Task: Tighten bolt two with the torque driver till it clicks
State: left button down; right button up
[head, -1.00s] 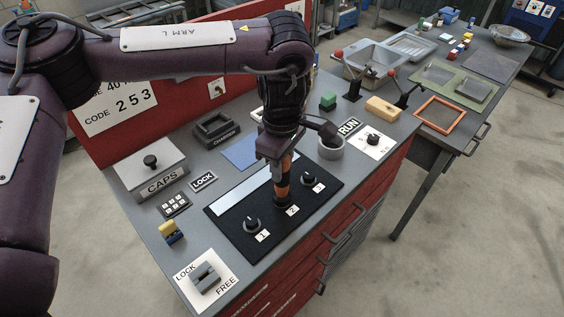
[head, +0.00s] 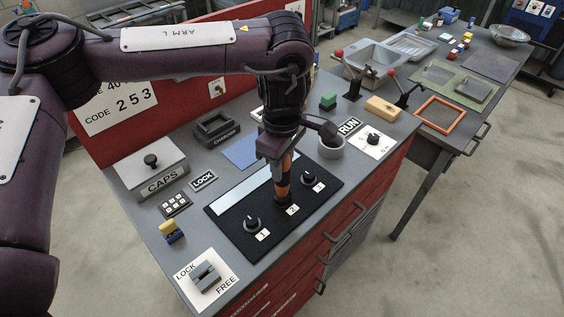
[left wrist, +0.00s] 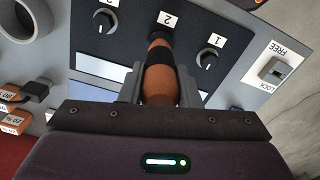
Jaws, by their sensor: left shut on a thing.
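My left gripper (head: 274,160) is shut on the torque driver (head: 283,180), which has an orange and black body. The driver stands about upright with its lower end at position 2 on the black plate (head: 234,231). Bolt two is hidden under the driver. In the left wrist view the driver (left wrist: 160,75) sits between the fingers and its tip is beside the label 2 (left wrist: 168,18). Bolt one (head: 252,224) and bolt three (head: 310,178) stand on either side, each with a dark knob-like head. My right gripper is not in view.
A charger (head: 215,130) is behind.

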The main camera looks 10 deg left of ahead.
pick_arm(q)
jog(key=shift+s+f, duration=0.1)
jog(key=shift+s, duration=0.05)
notch_tip(320, 180, up, 3)
jog(key=shift+f+p, duration=0.1)
jog(key=shift+p, duration=1.1)
jog(key=shift+w+r+p, duration=0.2)
jog(key=shift+r+p, duration=0.95)
jog(key=shift+s+f, duration=0.1)
